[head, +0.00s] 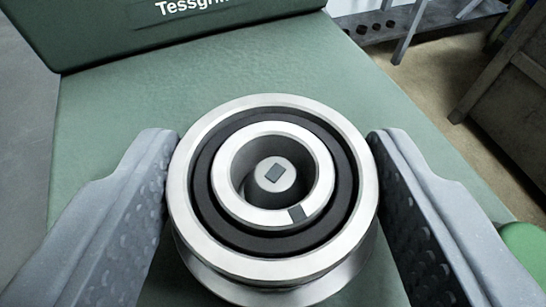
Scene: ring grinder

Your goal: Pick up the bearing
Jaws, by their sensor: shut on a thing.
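The bearing (273,262) is a round silver ring with a black band and a paler inner ring. It sits in the middle of the head view, between the two grey fingers of my gripper (272,190). The fingers touch its left and right sides, so my gripper is shut on it. A post with a small dark square on top shows inside the bearing's hole. Another silver rim shows just below the bearing. I cannot tell whether the bearing is clear of what lies under it.
The green machine surface (310,60) spreads around and behind the bearing. A dark green panel with white lettering (170,22) stands at the back left. A grey rack (400,20) and a brown cabinet (515,80) stand off to the right. A green round thing (525,245) shows at the right edge.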

